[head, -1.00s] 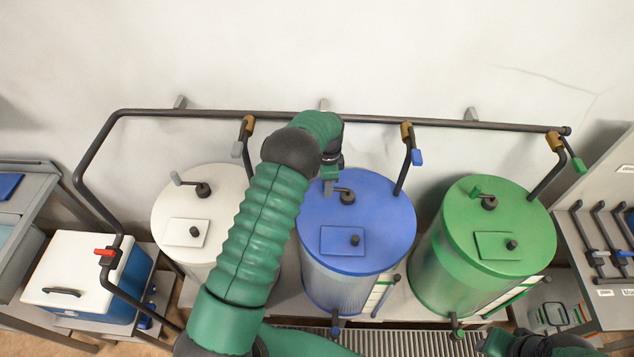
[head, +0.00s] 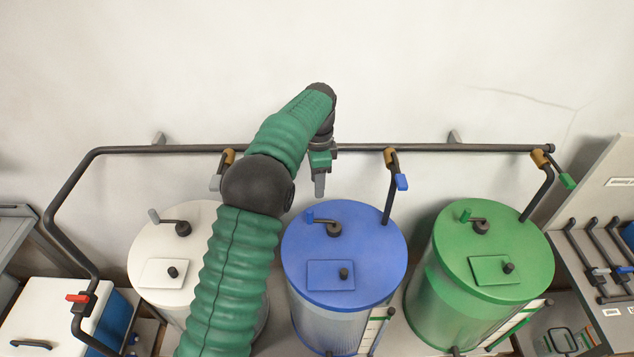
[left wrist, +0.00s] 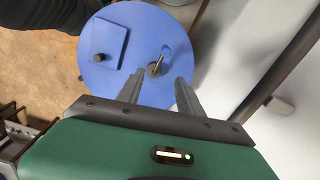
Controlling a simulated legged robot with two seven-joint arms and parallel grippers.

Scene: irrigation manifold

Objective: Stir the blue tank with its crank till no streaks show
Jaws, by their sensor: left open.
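The blue tank (head: 342,265) stands in the middle of the row; its lid also shows in the left wrist view (left wrist: 178,92). Its crank (head: 334,229) sits on the back of the lid, with a blue handle (head: 309,216) pointing left. The tank's lower wall is pale blue with faint vertical marks; I cannot tell whether these are streaks. My left gripper (head: 320,187) is open and empty, pointing down above the back left of the lid. In the left wrist view its fingers (left wrist: 158,84) are apart, with the crank (left wrist: 156,68) beyond them. My right gripper is out of view.
A white tank (head: 155,245) and a green tank (head: 510,240) flank the blue one. A dark pipe (head: 450,147) with valves runs behind them along the wall. My left arm passes over the white tank.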

